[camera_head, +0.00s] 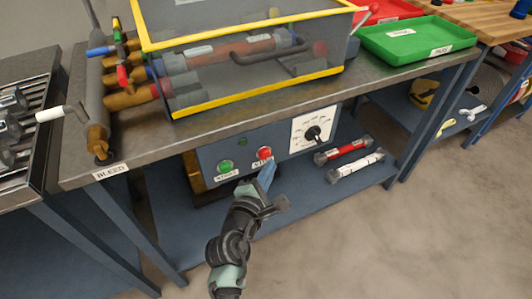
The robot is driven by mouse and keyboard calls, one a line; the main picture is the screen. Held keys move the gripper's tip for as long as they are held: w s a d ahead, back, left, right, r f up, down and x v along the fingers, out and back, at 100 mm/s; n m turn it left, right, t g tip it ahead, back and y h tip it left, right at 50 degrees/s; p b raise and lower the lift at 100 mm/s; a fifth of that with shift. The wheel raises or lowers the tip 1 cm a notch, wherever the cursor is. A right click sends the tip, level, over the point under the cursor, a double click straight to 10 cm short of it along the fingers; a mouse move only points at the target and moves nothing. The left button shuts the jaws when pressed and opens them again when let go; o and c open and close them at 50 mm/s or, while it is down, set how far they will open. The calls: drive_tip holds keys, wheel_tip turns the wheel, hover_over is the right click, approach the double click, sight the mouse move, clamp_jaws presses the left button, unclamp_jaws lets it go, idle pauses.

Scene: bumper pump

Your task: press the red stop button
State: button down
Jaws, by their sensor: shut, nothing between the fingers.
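The red stop button (265,153) is a small round knob on the front of the blue-grey control panel (212,154) under the bench top. A small label, too small to read surely, sits below it. My gripper (270,164) is shut and empty, with its blue fingers just below and slightly right of the red button. Whether the fingertips touch the button cannot be told from this view. A green button (225,167) with its own label is to the left on the same panel.
A white dial with a black knob (313,134) is right of the buttons. Red and white cylinders (356,166) lie on the lower shelf (310,201). The bench top's edge (240,125) overhangs the panel. A yellow-framed clear guard (240,60) covers pipes above. Floor at right is clear.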

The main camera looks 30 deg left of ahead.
drive_tip(key=s+d+p, duration=0.1)
drive_tip(key=d, duration=0.1)
drive_tip(key=s+d+p, duration=0.2)
idle(0.6)
idle(0.7)
